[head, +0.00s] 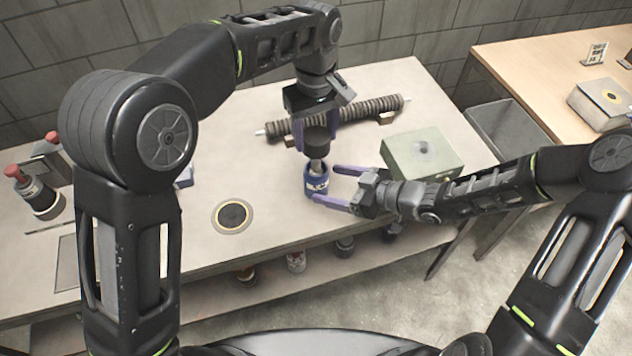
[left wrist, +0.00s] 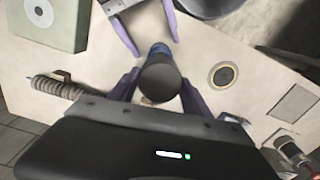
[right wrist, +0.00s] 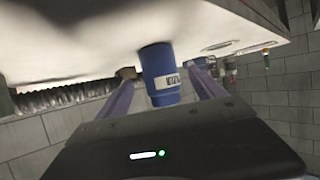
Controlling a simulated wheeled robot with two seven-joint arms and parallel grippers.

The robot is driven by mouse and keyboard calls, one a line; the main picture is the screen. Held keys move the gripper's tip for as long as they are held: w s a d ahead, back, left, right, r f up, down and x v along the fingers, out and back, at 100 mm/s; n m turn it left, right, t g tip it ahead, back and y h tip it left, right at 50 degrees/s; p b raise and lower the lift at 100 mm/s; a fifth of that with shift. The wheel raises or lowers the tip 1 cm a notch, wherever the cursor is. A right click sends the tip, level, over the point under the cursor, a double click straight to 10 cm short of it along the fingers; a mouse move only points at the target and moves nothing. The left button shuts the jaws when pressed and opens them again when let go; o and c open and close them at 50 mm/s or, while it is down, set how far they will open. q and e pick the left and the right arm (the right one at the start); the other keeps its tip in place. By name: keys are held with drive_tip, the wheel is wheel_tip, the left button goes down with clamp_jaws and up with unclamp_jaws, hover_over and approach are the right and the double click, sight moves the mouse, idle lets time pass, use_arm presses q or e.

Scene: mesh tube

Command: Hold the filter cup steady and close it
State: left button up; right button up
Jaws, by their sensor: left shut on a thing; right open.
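The filter cup is a blue cylinder (head: 317,184) with a white label, near the table's front edge. It also shows in the right wrist view (right wrist: 160,72), between the fingers of my open right gripper (head: 325,184), with gaps visible on both sides. My left gripper (head: 315,135) is shut on a dark round lid (head: 317,142) above the cup. A light grey piece (head: 315,165) shows between lid and cup; I cannot tell which it belongs to. In the left wrist view the lid (left wrist: 160,80) hides most of the cup (left wrist: 160,49).
A ribbed mesh tube (head: 350,114) lies behind the cup on the table (head: 160,270). A green box (head: 422,153) stands to the right, close to my right arm. A flat disc (head: 233,216) lies front left. Red-topped bottles (head: 38,195) stand at the far left.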

drive_tip(key=x, duration=0.5)
drive_tip(key=shift+a, duration=0.1)
drive_tip(key=shift+c, duration=0.4)
clamp_jaws()
idle(0.4)
